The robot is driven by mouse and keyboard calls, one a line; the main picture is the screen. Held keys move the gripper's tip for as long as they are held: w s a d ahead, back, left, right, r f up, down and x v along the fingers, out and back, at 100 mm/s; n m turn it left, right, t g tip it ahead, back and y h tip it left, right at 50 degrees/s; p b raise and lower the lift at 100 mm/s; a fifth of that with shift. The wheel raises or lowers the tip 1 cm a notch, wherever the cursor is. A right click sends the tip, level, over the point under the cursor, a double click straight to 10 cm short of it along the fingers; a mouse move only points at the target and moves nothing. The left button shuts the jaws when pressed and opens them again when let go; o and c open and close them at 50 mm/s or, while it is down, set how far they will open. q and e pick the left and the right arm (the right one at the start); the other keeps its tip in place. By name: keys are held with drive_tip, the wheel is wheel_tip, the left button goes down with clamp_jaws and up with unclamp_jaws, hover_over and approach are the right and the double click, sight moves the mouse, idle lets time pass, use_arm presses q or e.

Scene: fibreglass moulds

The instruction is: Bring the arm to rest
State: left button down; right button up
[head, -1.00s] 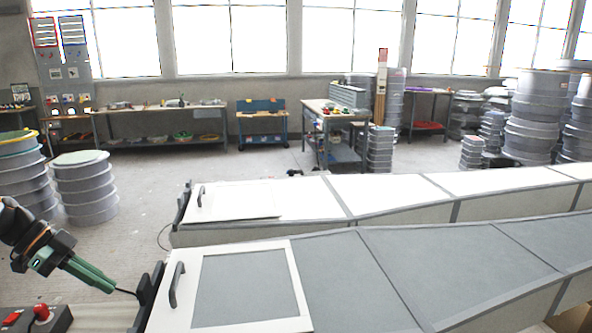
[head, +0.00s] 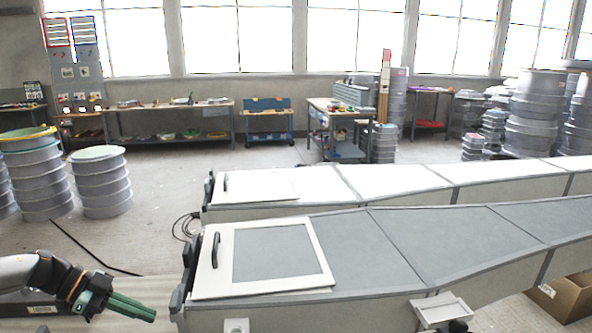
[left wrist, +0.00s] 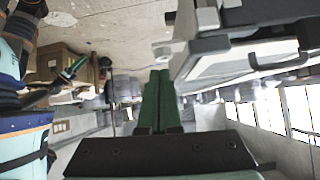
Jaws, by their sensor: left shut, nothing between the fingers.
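My left gripper (head: 132,307) shows at the lower left of the head view, with its green fingers together and pointing right. It is empty and close to the near end of the front mould (head: 240,291), apart from it as far as the picture shows. In the left wrist view the two green fingers (left wrist: 158,85) lie side by side with nothing between them.
The long front mould carries a white-framed panel with a dark handle (head: 215,250). A second mould (head: 255,186) lies behind it. Stacked round drums (head: 102,182) stand at the left. A cardboard box (head: 568,297) is at the lower right.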

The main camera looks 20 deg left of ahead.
use_arm(q)
drive_tip(key=d+f+n+t, duration=0.3)
drive_tip(key=d+f+t, duration=0.2)
drive_tip(key=d+f, duration=1.25)
drive_tip(key=s+d+f+n+g+y, duration=0.1)
drive_tip(key=s+d+f+n+y, duration=0.2)
drive_tip(key=d, duration=0.4)
drive_tip(key=s+d+f+n+y, duration=0.3)
drive_tip(key=s+d+f+n, duration=0.1)
drive_tip(key=s+d, duration=0.3)
drive_tip(key=shift+s+d+f+g+y, duration=0.35)
drive_tip(key=shift+s+f, duration=0.2)
drive_tip(key=shift+f, duration=0.25)
drive_tip(key=shift+a, duration=0.1)
